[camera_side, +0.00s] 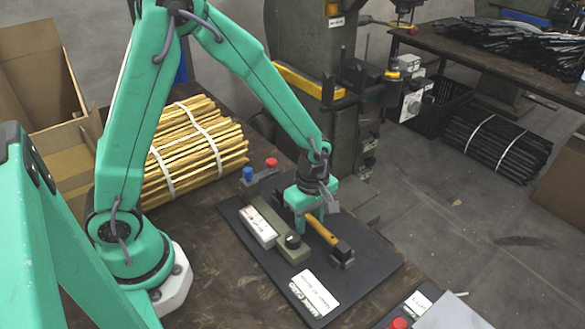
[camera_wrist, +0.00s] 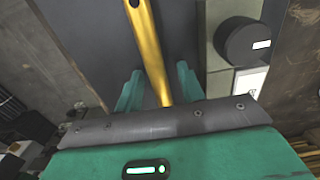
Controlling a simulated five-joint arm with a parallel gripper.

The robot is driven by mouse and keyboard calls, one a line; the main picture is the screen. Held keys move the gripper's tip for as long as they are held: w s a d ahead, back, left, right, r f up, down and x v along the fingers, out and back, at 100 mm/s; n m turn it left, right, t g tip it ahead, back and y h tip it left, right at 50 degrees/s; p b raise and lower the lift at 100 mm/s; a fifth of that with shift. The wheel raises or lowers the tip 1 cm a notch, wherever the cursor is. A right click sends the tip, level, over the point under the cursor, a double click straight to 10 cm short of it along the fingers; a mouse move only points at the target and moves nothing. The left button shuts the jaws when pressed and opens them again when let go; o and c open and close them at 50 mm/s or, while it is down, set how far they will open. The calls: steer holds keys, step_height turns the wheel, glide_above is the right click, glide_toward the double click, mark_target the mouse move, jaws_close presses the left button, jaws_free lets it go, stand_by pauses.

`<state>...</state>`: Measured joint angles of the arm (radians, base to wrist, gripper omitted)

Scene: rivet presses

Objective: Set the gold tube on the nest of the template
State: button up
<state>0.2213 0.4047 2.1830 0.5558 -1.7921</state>
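The gold tube (camera_side: 324,231) lies low over the black template plate (camera_side: 372,273), its near end at a small dark block (camera_side: 343,251). I cannot tell whether that block is the nest or whether the tube is seated in it. My gripper (camera_side: 306,222) is pointed down over the tube's other end, which it partly hides. In the wrist view the gold tube (camera_wrist: 148,45) runs between the two green fingers of my gripper (camera_wrist: 158,85). A narrow gap shows on each side of it, so the fingers look open around it.
An olive clamp bar with a black knob (camera_side: 293,240) and a white label (camera_side: 258,227) stands beside the tube. Red (camera_side: 271,163) and blue (camera_side: 248,174) buttons sit behind. A bundle of gold tubes (camera_side: 195,150) lies left. The press (camera_side: 310,60) stands behind.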

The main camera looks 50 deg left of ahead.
mark_target(310, 216)
steer(key=shift+r, duration=0.1)
step_height(310, 216, up, 12)
stand_by(0.7)
steer(key=shift+r, duration=0.1)
stand_by(0.4)
steer(key=s+a+r+m+t, duration=0.5)
steer(key=s+a+r+m, duration=0.3)
steer(key=m, duration=1)
steer(key=s+r, duration=0.3)
steer(key=s, duration=0.2)
steer(key=shift+t, duration=0.3)
